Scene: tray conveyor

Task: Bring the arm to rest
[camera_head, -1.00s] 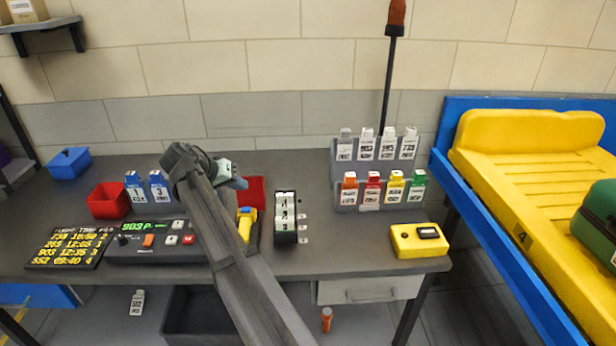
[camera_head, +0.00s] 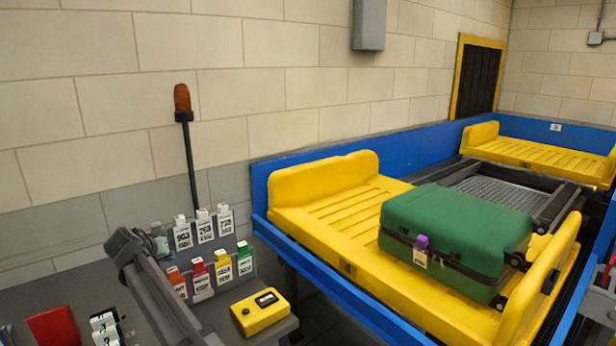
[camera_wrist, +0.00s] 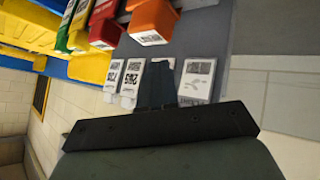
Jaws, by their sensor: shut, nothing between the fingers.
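My arm (camera_head: 158,292) rises from the bottom of the head view, in front of the desk's right part. My gripper (camera_head: 160,243) is at its upper end, mostly hidden behind the wrist, just left of the tag racks. In the wrist view my gripper (camera_wrist: 157,82) is a narrow dark shape between the white tags, with no gap and nothing held. White tags (camera_head: 203,227) stand in the back rack, and red, yellow, green and orange tags (camera_head: 222,268) in the front one. The gripper appears close to the racks; I cannot tell whether it touches them.
A yellow device (camera_head: 260,318) sits at the desk's right edge. A yellow tray (camera_head: 330,222) on the blue-sided conveyor carries a green suitcase (camera_head: 455,235) with a purple-topped tag (camera_head: 421,250). A pole with an orange lamp (camera_head: 182,98) rises behind the racks. A red bin (camera_head: 52,328) is lower left.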

